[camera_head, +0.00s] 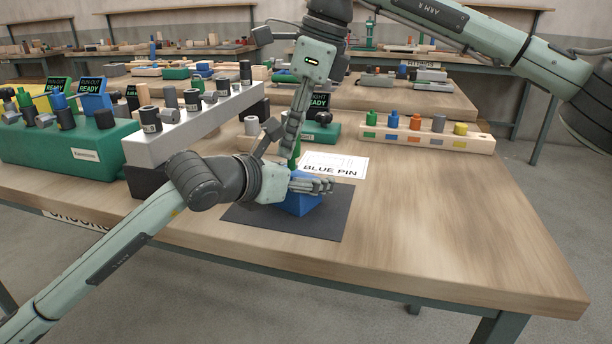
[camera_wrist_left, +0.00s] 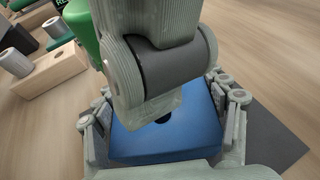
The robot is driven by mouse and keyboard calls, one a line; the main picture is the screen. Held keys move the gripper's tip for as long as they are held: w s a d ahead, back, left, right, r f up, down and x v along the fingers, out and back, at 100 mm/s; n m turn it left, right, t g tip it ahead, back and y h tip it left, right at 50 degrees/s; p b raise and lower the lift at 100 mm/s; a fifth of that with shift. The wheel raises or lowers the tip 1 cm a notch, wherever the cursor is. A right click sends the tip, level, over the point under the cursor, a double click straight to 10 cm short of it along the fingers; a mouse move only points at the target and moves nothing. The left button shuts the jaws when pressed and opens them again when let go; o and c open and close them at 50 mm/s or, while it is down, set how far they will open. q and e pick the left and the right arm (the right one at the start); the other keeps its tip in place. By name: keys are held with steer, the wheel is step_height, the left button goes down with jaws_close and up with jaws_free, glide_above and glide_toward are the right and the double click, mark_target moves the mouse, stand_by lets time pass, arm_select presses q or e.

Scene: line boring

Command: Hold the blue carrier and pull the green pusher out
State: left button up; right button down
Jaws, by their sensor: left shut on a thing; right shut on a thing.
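The blue carrier (camera_head: 299,206) sits on a dark mat (camera_head: 330,224) near the table's front. My left gripper (camera_head: 314,186) is shut on it from the left. In the left wrist view the carrier (camera_wrist_left: 180,135) lies between my left gripper's two fingers, and a dark hole shows in its face. The green pusher (camera_head: 295,159) stands upright above the carrier in the head view. My right gripper (camera_head: 294,142) comes down from above and is shut on it. The left gripper hides the pusher's lower end, so I cannot tell whether it still touches the carrier.
A white card reading "BLUE PIN" (camera_head: 333,166) lies behind the mat. A wooden rack with coloured pegs (camera_head: 470,143) is at the back right. A green block (camera_head: 60,148) and a white stepped block (camera_head: 200,122) stand at the left. The table's right side is clear.

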arm_select(q)
steer(key=shift+f, duration=0.45)
arm_select(e)
steer(key=shift+r, duration=2.25)
arm_select(q)
steer(key=o, duration=1.3)
steer(key=shift+o, duration=0.9)
arm_select(e)
steer(key=shift+w, duration=0.1)
arm_select(q)
steer(key=shift+r, duration=0.2)
steer(key=shift+r, duration=0.1)
